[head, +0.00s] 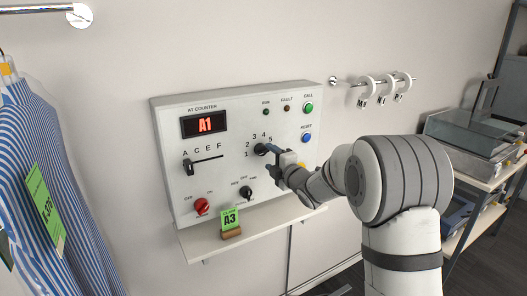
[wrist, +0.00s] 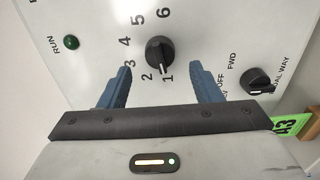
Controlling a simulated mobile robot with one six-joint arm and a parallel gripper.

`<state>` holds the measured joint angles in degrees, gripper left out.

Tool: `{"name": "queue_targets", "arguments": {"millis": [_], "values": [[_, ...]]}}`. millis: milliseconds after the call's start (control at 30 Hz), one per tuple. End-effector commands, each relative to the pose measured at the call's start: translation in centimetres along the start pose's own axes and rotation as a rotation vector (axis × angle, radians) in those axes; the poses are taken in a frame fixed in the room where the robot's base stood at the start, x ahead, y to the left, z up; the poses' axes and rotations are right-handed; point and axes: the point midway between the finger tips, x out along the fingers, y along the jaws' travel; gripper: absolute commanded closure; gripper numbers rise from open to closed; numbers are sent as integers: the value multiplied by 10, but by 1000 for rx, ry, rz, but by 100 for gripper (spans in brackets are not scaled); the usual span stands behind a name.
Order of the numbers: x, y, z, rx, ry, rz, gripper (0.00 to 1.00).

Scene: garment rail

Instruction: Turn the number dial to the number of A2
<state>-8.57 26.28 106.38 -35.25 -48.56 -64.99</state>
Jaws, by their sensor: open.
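The black number dial (head: 260,150) is on the white control panel (head: 230,104), with numbers 1 to 6 around it. In the wrist view the dial (wrist: 160,52) has its white mark towards 1. My gripper (head: 275,158) is open at the dial. Its blue fingertips (wrist: 160,66) lie on either side of the dial, with gaps showing. I cannot tell whether they reach around its sides. The red display (head: 205,124) reads A1. The letter lever (head: 189,168) stands at A.
A mode knob (head: 247,193) and a red knob (head: 201,206) sit below the dial. A green A3 tag (head: 230,219) stands on the shelf (head: 258,224) under the panel. Striped shirts (head: 70,200) hang at left. Rings hang on a rail (head: 372,82) at right.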

Motion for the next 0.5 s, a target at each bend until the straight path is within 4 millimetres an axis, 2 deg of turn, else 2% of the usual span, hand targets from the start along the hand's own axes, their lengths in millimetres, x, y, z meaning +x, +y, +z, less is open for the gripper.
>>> {"name": "queue_targets", "arguments": {"millis": [200,500], "values": [[32,2,0,1,0,-2,42],[44,0,1,2,-2,-2,42]]}}
